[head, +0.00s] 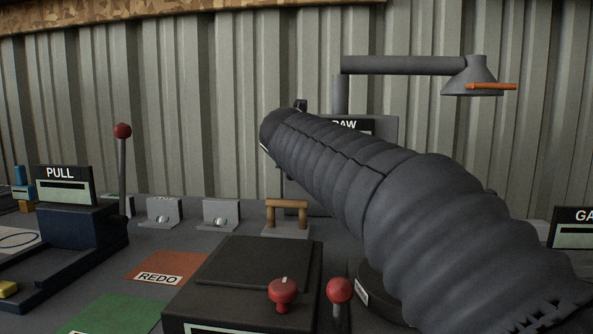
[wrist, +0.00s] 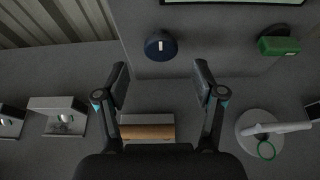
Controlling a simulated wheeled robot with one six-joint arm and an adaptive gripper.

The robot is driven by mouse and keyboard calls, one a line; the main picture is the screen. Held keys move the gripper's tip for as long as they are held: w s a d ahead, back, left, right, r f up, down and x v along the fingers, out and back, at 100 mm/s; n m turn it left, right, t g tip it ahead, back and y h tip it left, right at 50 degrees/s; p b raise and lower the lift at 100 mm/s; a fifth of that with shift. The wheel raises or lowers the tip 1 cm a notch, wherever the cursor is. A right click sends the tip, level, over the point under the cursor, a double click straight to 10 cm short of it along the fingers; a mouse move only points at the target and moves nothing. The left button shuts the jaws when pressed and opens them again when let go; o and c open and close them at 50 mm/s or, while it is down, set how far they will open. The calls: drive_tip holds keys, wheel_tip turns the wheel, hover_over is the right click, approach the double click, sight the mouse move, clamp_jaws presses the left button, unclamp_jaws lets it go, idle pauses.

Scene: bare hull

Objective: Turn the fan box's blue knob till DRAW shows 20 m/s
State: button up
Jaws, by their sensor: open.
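The fan box (wrist: 215,40) is a grey upright box whose front fills the upper part of the wrist view. Its dark blue knob (wrist: 161,46) has a white mark pointing roughly up. My gripper (wrist: 160,80) is open and empty, its fingers apart and just below the knob in the picture, not touching it. A green part (wrist: 279,45) sits on the box at right. Only the lower edge of a display (wrist: 235,2) shows, with no reading. In the head view my arm covers most of the box; part of the DRAW label (head: 346,124) shows, its number hidden.
A wooden-barred stand (head: 287,212) is below the gripper in the wrist view. Grey brackets (head: 221,214) stand to its left. A white round base with a green ring (wrist: 266,149) is at right. A duct hood (head: 470,78) overhangs. Red knobs (head: 283,291) are in front.

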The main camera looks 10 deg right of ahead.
drive_tip(key=shift+x, duration=2.7)
drive_tip(key=shift+c, duration=0.3)
drive_tip(key=shift+s, duration=0.1)
drive_tip(key=c, duration=1.1)
